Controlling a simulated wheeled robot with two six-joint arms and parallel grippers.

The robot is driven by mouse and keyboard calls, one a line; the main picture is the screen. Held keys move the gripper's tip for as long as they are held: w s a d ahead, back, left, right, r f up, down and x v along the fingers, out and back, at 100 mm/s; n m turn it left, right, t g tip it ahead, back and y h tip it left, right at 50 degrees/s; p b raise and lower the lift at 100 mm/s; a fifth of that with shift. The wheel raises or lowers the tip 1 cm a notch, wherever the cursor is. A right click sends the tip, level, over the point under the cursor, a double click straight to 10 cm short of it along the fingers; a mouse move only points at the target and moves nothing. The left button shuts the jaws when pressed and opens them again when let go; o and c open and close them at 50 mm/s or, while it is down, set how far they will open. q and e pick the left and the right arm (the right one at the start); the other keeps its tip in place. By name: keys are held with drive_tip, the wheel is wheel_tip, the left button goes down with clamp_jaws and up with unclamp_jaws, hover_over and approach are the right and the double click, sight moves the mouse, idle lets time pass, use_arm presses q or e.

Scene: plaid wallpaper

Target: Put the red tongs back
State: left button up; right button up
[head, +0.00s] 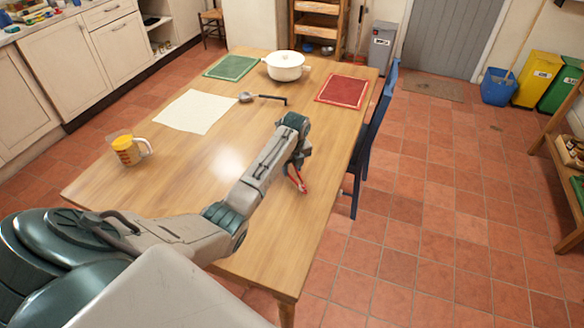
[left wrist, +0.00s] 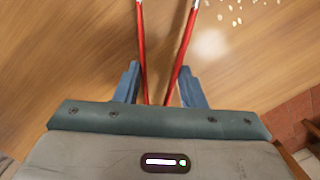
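The red tongs (left wrist: 142,50) show in the left wrist view as two thin red arms that spread away from me and end in pale tips at the top edge. Their near end is hidden by my gripper body. My left gripper (left wrist: 160,78) has one blue finger on each side of the tongs, with the fingertips against the two arms. In the head view the left gripper (head: 299,162) is over the right part of the wooden table, and the tongs (head: 299,182) stick out just below it. My right gripper is out of view.
The table (head: 210,165) carries a yellow-filled measuring cup (head: 126,151), a cream cloth (head: 197,111), a ladle (head: 247,97), a white pot (head: 285,66), a green mat (head: 231,67) and a red mat (head: 342,91). Pale grains (left wrist: 237,15) lie nearby. A blue chair (head: 372,130) stands at the right edge.

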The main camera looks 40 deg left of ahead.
use_arm(q)
drive_tip(key=shift+r, duration=0.1)
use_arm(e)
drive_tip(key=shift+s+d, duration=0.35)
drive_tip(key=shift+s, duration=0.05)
use_arm(q)
drive_tip(key=shift+f, duration=0.45)
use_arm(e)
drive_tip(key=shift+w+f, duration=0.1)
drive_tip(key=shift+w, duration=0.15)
use_arm(q)
drive_tip(key=o, duration=0.6)
drive_tip(key=shift+c, duration=0.2)
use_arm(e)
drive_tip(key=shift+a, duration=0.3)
use_arm(q)
drive_tip(key=shift+o, duration=0.2)
drive_tip(key=o, duration=0.5)
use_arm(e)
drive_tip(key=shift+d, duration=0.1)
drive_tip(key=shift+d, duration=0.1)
